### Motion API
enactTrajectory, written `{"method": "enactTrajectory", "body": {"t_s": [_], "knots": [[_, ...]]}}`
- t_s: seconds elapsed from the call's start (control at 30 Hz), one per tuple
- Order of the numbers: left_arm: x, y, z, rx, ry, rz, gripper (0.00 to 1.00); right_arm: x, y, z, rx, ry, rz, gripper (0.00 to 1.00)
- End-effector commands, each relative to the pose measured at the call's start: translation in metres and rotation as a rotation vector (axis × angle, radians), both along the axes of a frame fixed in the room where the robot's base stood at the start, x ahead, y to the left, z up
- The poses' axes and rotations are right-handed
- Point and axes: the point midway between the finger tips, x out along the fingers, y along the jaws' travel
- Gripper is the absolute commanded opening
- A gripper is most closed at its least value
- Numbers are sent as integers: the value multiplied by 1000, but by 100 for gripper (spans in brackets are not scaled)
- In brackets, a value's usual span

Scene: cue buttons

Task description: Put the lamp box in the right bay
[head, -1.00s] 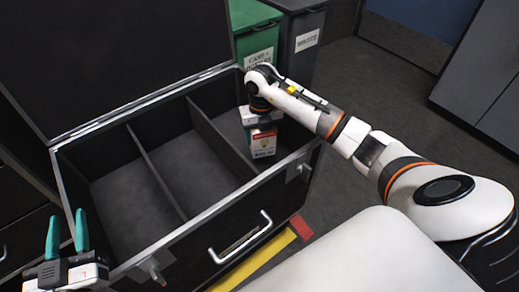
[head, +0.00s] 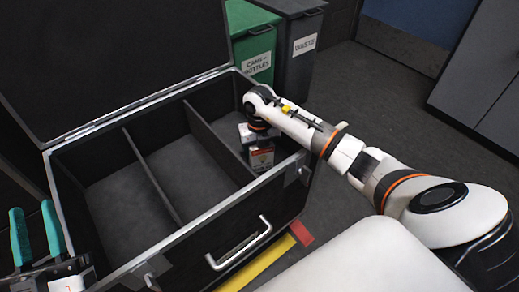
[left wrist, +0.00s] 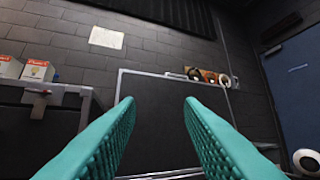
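The lamp box (head: 262,158), small and white with a red label, is inside the right bay (head: 222,138) of the black case in the head view. My right gripper (head: 259,143) reaches down into that bay from above and is shut on the box. Its fingertips are mostly hidden, and I cannot tell whether the box touches the bay floor. My left gripper (head: 36,238) is open and empty, left of the case, its teal fingers pointing up. The left wrist view also shows these fingers (left wrist: 155,135) apart with nothing between them.
The case has two dividers and a raised lid (head: 110,60); its middle bay (head: 185,170) and left bay (head: 125,215) look empty. A green bin (head: 253,45) and a grey bin (head: 298,50) stand behind. Two red-and-white boxes (left wrist: 38,70) stand on a ledge at the left.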

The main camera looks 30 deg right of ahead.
Motion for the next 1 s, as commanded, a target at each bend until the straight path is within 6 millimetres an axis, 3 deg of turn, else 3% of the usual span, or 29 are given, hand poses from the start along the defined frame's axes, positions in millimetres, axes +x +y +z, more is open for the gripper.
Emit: {"method": "enactTrajectory", "body": {"t_s": [0.03,0.13,0.5,1.0], "knots": [[0,0,0,0,0,0,34,0,0,0,0,0,0,72],[0,0,0,0,1,0,34,0,0,0,0,0,0,85],[3,0,-2,7,28,1,34,0,0,5,1,-1,0,85],[21,7,-75,142,524,30,34,1,0,69,-1,-2,0,85]]}}
